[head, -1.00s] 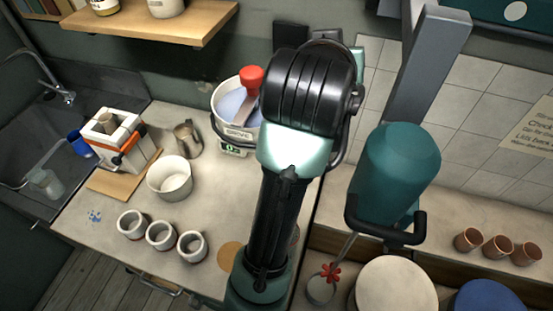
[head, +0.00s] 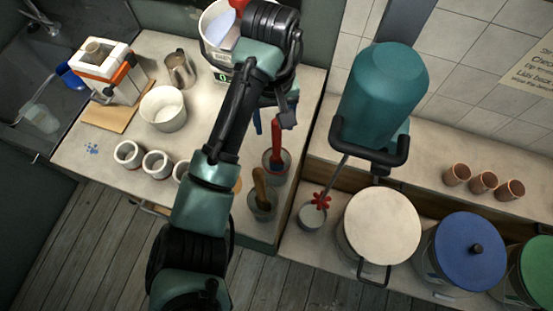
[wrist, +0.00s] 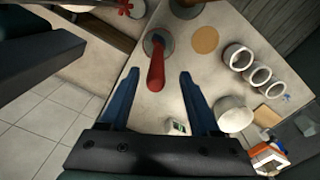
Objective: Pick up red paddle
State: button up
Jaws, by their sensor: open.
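The red paddle (head: 277,143) stands handle-up in a small grey cup (head: 275,161) on the worktop. In the wrist view the red paddle (wrist: 156,68) rises from the cup (wrist: 158,42) towards the camera, and its handle top lies between the finger lines. My gripper (head: 274,120) is open just behind the paddle handle in the head view, with its blue fingers partly hidden by the wrist. In the wrist view my gripper (wrist: 160,74) has one finger on each side of the handle, with gaps showing. Nothing is held.
A second cup with a wooden-handled tool (head: 261,190) stands in front. A bucket on a scale (head: 218,45) is behind my wrist. A white bowl (head: 163,108) and small pots (head: 157,163) are left. A teal mixer (head: 385,95) hangs to the right.

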aim_at(277, 136)
jog(key=shift+w+d+f+p, duration=0.15)
jog(key=shift+f+p, duration=0.5)
jog(key=shift+f, duration=0.85)
jog(key=shift+d+f+p, duration=0.1)
jog(key=shift+f+p, duration=0.5)
jog(key=shift+f, duration=0.9)
jog(key=shift+c, duration=0.2)
grip_shut()
